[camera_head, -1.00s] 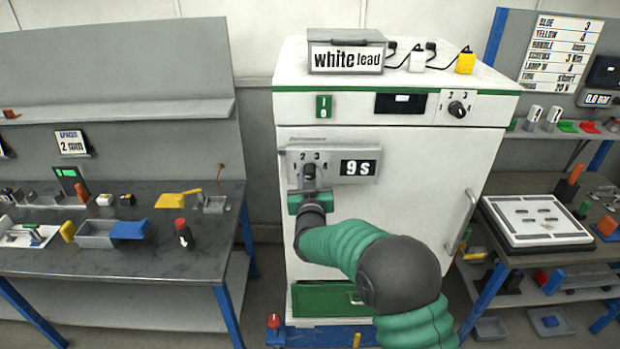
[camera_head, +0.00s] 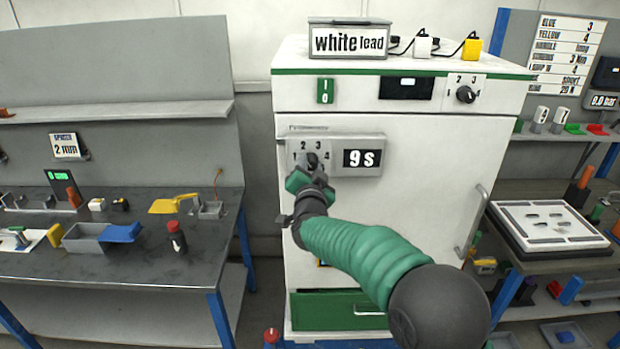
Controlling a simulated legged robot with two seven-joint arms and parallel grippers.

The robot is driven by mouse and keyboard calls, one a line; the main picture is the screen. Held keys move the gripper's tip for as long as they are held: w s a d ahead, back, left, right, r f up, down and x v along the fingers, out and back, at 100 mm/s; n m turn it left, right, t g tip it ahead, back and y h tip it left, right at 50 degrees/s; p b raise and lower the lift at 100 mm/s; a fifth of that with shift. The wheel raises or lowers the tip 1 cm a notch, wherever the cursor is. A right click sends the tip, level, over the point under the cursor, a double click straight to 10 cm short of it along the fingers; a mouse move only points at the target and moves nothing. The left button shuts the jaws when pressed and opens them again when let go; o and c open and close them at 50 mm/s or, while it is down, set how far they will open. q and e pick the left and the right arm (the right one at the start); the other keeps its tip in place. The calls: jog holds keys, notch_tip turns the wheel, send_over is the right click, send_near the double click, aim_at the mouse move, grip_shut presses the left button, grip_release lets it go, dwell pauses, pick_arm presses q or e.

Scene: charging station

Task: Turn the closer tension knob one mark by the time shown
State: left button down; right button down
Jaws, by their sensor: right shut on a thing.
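A grey tension knob plate (camera_head: 293,150) is on the front of the white cabinet (camera_head: 420,200), marked 1 to 4 around a dark knob (camera_head: 311,159). A display beside it (camera_head: 362,158) reads "9 s". My right gripper (camera_head: 310,172) is shut on the knob from below, its green body tilted. The gripper partly hides the knob, so I cannot tell which mark it points to. My left gripper is not in view.
A second black knob (camera_head: 466,94) sits on the cabinet's upper panel. A "white lead" box (camera_head: 347,41) stands on top. Workbenches flank the cabinet, with small parts on the left bench (camera_head: 130,265) and a white tray (camera_head: 546,224) on the right.

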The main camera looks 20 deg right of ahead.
jog(key=shift+f+m+b, duration=0.2)
jog(key=shift+m+b, duration=0.55)
jog(key=shift+m, duration=0.15)
jog(key=c, duration=1.5)
grip_release()
jog(key=o, duration=0.4)
jog(key=shift+r, duration=0.15)
jog(key=shift+o, duration=0.2)
jog(key=b+v, duration=0.3)
jog(key=v, duration=1.4)
